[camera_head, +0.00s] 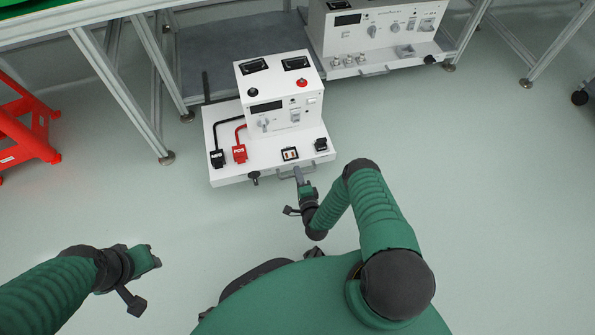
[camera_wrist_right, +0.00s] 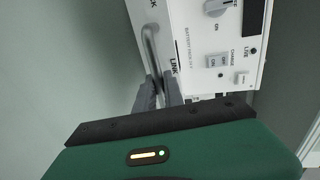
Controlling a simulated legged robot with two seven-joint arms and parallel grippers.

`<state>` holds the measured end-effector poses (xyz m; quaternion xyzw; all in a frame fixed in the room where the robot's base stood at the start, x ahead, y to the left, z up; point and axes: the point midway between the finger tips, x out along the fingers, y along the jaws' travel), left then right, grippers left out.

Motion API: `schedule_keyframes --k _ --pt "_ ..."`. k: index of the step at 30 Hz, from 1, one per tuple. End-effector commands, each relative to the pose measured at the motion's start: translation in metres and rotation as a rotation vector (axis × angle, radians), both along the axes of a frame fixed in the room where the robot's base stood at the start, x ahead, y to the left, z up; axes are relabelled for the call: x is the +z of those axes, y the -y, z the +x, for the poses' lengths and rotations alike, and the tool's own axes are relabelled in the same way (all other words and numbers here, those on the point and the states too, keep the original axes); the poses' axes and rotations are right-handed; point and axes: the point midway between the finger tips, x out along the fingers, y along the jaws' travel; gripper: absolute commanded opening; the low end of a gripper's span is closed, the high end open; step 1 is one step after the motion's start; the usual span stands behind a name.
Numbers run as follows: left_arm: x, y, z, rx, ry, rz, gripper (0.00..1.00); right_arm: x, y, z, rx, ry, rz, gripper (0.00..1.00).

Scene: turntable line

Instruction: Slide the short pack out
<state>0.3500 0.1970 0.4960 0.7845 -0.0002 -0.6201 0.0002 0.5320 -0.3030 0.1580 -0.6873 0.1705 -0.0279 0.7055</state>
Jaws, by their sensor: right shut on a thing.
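A white battery pack (camera_head: 283,100) with knobs, switches and black and red cables stands on a white sliding base (camera_head: 232,177). The base sits out on the floor in front of the bench. A grey bar handle (camera_head: 284,178) is on its front edge. It also shows in the right wrist view (camera_wrist_right: 148,45). My right gripper (camera_head: 298,174) is shut on this handle; its two grey fingers show in the right wrist view (camera_wrist_right: 160,88). My left gripper (camera_head: 153,258) is low at the left, away from the pack; its jaw gap is not clear.
A second white pack (camera_head: 372,28) on its own base with a handle stands behind to the right. Bench legs (camera_head: 120,88) rise at the left. A red stand (camera_head: 28,125) is at far left. The floor in front is clear.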

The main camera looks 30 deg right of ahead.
Motion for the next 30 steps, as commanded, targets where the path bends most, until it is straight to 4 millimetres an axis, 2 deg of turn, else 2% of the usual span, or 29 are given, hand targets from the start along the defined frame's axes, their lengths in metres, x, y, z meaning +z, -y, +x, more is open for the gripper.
schedule_keyframes --k 1,14,15,19,30 --pt "0.0001 0.0000 0.0000 0.000 0.000 0.000 0.36 -0.0036 -0.0059 -0.0024 0.011 -0.010 0.008 0.00" --pt "0.0001 0.0000 0.0000 0.000 0.000 0.000 0.36 -0.0036 -0.0066 -0.0028 0.012 -0.008 0.007 0.00" --pt "0.0001 0.0000 0.0000 0.000 0.000 0.000 0.36 -0.0037 -0.0067 -0.0028 0.012 -0.008 0.007 0.18" --pt "0.0002 0.0000 0.0000 0.000 0.000 0.000 0.36 -0.0028 -0.0052 -0.0025 0.009 -0.007 0.006 0.34" --pt "0.0008 0.0000 0.0000 0.000 0.000 0.000 0.36 0.0006 -0.0029 0.0001 0.006 -0.001 0.001 0.34"
